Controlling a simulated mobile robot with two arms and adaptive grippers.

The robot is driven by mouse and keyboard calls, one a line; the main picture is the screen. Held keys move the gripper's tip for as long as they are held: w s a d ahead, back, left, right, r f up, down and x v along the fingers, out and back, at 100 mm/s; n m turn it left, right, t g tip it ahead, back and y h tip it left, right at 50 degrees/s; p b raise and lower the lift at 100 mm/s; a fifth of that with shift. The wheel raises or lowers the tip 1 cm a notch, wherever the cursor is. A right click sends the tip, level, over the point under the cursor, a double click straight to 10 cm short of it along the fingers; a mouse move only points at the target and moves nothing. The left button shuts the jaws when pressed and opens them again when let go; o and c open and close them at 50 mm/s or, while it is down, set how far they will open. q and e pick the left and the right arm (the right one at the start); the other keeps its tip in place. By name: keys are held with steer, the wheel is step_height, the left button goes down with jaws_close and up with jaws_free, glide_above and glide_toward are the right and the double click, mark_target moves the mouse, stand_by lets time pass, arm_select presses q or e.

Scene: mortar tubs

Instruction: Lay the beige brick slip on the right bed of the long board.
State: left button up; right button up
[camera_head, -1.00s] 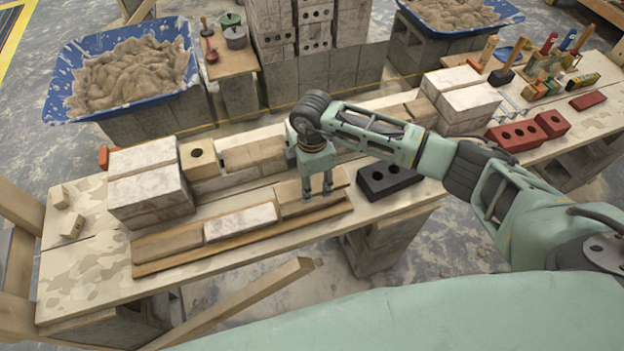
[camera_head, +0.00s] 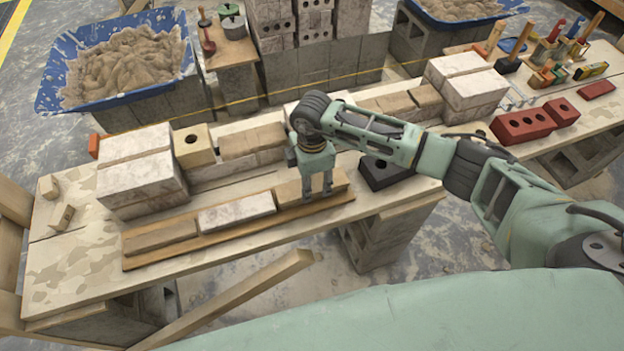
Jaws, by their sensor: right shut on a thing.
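The long board (camera_head: 235,231) lies along the front of the workbench. The beige brick slip (camera_head: 289,193) is at its right end, lying flat and in line with the others; I cannot tell whether it fully touches the bed. My right gripper (camera_head: 317,197) points down and is shut on this slip, its fingers hiding part of it. A white slip (camera_head: 237,213) lies in the middle of the board, and a tan slip (camera_head: 160,238) at its left end. My left gripper is not in view.
A dark holed brick (camera_head: 385,172) stands just right of the board. Pale block stacks stand at left (camera_head: 140,180) and right (camera_head: 467,88). Behind the board runs a row of bricks (camera_head: 253,141). Red holed bricks (camera_head: 522,125) lie at right.

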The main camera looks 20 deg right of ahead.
steer(key=shift+f, duration=0.3)
stand_by(0.4)
steer(key=o, duration=1.6)
steer(key=shift+f, duration=0.1)
step_height(320, 180, up, 12)
